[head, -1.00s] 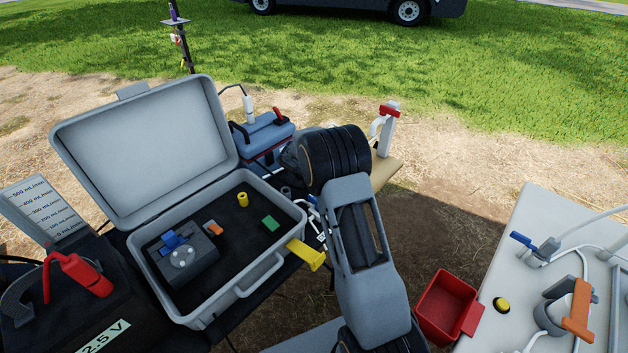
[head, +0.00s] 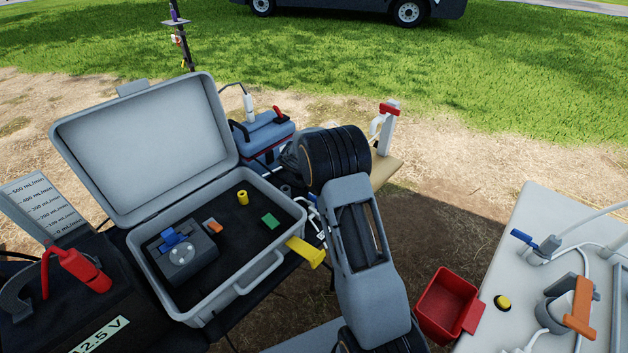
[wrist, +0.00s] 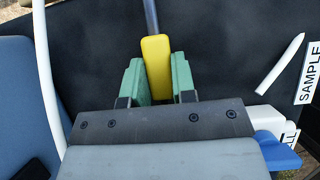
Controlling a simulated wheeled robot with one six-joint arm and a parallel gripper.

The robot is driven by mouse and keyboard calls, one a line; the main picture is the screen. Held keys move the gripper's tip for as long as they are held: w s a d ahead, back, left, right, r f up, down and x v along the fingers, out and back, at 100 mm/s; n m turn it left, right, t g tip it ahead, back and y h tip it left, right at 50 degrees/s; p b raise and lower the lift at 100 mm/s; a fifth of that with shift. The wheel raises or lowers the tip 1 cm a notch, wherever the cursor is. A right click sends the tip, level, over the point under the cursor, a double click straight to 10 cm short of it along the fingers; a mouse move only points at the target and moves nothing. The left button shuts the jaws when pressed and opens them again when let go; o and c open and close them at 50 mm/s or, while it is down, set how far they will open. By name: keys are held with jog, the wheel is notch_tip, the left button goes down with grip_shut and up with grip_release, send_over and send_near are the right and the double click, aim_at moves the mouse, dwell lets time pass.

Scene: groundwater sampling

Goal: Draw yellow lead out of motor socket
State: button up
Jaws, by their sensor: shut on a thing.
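In the wrist view, my gripper (wrist: 158,84) has its green fingers shut on a yellow block-shaped piece (wrist: 155,60), which I take to be the yellow lead's plug. A grey rod or cable (wrist: 151,16) runs from its far end to the top of the picture. I cannot make out the motor socket, or whether the yellow piece still sits in one. In the head view my own arm hides the fingers and what they hold.
An open grey case (head: 262,284) stands left of my arm, with a yellow handle-like piece (head: 305,252) by its edge. A blue box (head: 262,133) is behind it. A red bin (head: 447,302) and a light table (head: 515,325) are at right. A white tube (wrist: 46,75) shows in the wrist view.

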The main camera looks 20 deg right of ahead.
jog(key=o, duration=0.9)
jog(key=shift+s+f, duration=0.2)
jog(key=shift+f, duration=0.55)
jog(key=shift+o, duration=0.4)
jog(key=w+p+v, duration=0.1)
jog(key=v, duration=1.4)
jog(key=shift+r+p, duration=0.25)
jog(key=shift+p, duration=0.15)
jog(key=shift+w+d, duration=0.1)
